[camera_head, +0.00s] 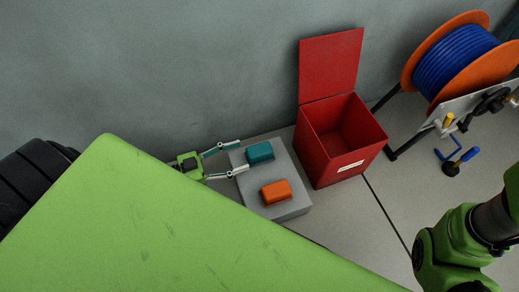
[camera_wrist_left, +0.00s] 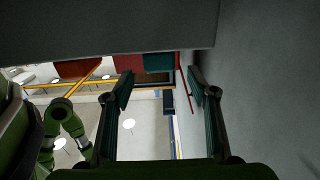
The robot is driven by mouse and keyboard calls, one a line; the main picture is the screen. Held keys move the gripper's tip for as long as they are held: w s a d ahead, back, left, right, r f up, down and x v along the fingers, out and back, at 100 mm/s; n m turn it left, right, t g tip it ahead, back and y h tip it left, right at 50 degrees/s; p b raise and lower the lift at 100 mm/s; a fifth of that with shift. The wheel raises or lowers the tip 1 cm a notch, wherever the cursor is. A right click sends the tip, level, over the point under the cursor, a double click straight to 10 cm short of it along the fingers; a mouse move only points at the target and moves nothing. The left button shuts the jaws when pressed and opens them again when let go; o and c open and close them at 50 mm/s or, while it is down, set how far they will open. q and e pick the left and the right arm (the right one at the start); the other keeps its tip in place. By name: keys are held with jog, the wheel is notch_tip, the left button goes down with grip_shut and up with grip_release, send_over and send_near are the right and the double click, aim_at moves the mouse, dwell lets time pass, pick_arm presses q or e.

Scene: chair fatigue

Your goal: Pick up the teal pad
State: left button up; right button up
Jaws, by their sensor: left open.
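The teal pad (camera_head: 260,152) lies on the back part of a grey block (camera_head: 292,209), behind an orange pad (camera_head: 276,192). My left gripper (camera_head: 241,157) is open and empty at the block's left edge. Its two fingers point right toward the teal pad, with a small gap between the tips and the pad. In the left wrist view, which looks upside down, the teal pad (camera_wrist_left: 158,65) shows dark beyond and between the open fingers (camera_wrist_left: 160,80). My right arm shows at the lower right of the head view, but its gripper does not.
An open red bin (camera_head: 343,140) with its lid raised stands right of the block. A blue cable reel (camera_head: 455,60) on a stand is farther right. A grey wall (camera_head: 180,70) runs behind. The floor between the bin and my right arm is clear.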

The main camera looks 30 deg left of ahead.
aim_at(260, 149)
pick_arm(q)
jog(key=x, duration=0.2)
jog(key=shift+w+d+b, duration=0.2)
jog(key=shift+d+b, duration=0.05)
jog(key=shift+b, duration=0.1)
jog(key=b+x, duration=0.3)
jog(key=x, duration=0.1)
jog(key=shift+w, duration=0.1)
jog(key=shift+w+d, duration=0.35)
jog(key=shift+r, duration=0.1)
jog(key=c, duration=1.2)
